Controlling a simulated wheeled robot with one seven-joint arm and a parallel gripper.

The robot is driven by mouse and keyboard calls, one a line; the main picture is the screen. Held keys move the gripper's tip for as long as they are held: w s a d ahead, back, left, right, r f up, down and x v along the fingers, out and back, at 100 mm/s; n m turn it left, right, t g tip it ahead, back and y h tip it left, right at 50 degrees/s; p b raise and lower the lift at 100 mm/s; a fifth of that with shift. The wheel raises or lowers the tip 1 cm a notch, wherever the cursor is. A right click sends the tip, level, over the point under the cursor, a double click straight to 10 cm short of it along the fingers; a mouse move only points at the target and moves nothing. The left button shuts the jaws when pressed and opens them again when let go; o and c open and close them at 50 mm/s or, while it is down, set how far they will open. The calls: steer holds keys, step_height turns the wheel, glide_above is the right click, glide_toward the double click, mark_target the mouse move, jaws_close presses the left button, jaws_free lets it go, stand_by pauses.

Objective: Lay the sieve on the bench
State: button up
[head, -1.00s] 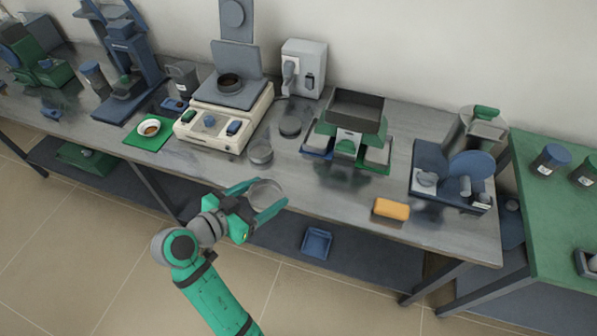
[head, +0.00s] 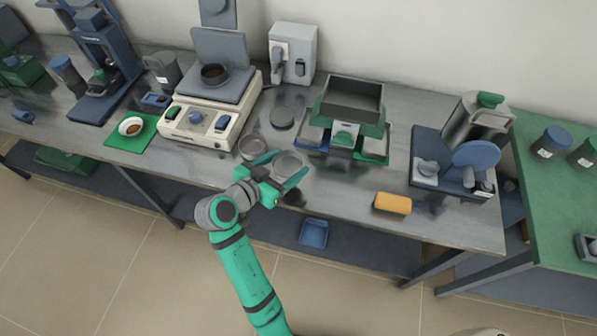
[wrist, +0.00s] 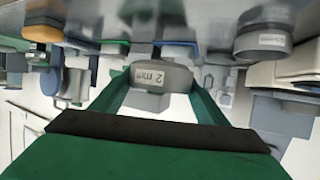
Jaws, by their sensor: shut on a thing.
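My gripper (head: 283,168) is shut on a round grey sieve (head: 289,161). The held sieve also shows in the wrist view (wrist: 165,80), between the green fingers, with a "2 mm" label facing the camera. In the head view the sieve overlaps the front part of the grey metal bench (head: 345,192); it appears held above the surface, though the exact gap is unclear. A similar round sieve (head: 252,147) stands on the bench just left of it, and shows at right in the wrist view (wrist: 263,40).
A cream balance (head: 190,135) stands behind left. A green stand with a dark hopper (head: 352,98) is behind right, with a dark disc (head: 282,118) between. An orange block (head: 393,203) lies farther right. Bare bench lies between the held sieve and the block.

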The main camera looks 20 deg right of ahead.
mark_target(298, 167)
steer(key=d+f, duration=0.2)
steer(key=w+d+f, duration=0.1)
steer(key=f, duration=0.1)
steer(key=shift+w+d+f, duration=0.1)
steer(key=shift+d+f, duration=0.35)
steer(key=shift+f, duration=1.5)
steer(key=shift+f, duration=0.1)
steer(key=o, duration=1.5)
steer(key=shift+o, duration=0.2)
steer(key=v, duration=1.2)
